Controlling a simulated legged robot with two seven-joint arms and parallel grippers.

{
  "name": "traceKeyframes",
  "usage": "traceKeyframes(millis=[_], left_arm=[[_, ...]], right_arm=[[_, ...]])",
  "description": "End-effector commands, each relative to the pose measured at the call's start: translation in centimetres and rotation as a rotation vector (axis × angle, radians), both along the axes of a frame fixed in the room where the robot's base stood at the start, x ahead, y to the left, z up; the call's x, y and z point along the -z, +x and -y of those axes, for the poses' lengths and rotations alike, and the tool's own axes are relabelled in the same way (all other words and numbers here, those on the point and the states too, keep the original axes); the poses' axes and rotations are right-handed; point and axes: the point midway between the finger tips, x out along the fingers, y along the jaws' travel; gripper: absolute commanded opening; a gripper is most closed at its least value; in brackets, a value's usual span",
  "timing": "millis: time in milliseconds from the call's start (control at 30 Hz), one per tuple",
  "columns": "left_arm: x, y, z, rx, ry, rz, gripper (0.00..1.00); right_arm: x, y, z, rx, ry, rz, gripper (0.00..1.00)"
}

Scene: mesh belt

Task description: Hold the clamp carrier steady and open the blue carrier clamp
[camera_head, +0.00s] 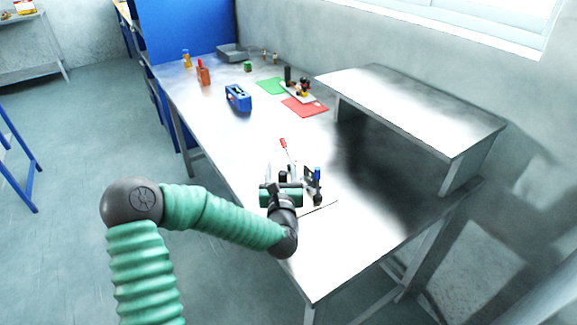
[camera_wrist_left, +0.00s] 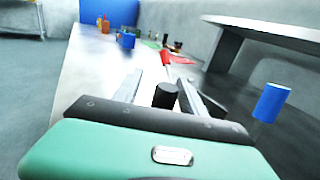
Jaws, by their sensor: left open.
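The clamp carrier stands near the front of the bench, largely hidden behind my left gripper (camera_head: 281,170). A blue clamp handle (camera_head: 317,174) points upright just right of the gripper, and a red handle (camera_head: 283,143) leans beyond it. In the left wrist view the blue handle (camera_wrist_left: 272,101) is to the right, outside the fingers, and the red handle (camera_wrist_left: 166,58) is ahead of them. My left gripper is open, its two fingers apart, with a black round knob (camera_wrist_left: 166,95) showing between them. I cannot tell whether they touch it. My right gripper is not in view.
A raised metal shelf (camera_head: 415,105) stands on the bench to the right. Farther back are a blue box (camera_head: 238,98), a red mat (camera_head: 305,107), a green mat (camera_head: 270,86) and a grey tray (camera_head: 232,52). The middle of the bench (camera_head: 225,130) is clear.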

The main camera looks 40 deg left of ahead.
Motion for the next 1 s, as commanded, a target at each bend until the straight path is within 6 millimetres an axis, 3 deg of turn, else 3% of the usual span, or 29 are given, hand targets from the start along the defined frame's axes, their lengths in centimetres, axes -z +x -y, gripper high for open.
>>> traceKeyframes(millis=[333, 700, 1000], left_arm=[[-0.26, -0.27, 0.63, 0.001, 0.005, 0.000, 0.49], [0.15, -0.22, -0.08, -0.001, -0.002, -0.002, 0.00], [0.28, -0.21, 0.12, -0.001, -0.001, -0.007, 0.00]], right_arm=[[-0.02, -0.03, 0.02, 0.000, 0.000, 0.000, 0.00], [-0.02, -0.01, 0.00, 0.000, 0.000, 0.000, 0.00], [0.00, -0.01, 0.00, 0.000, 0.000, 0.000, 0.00]])
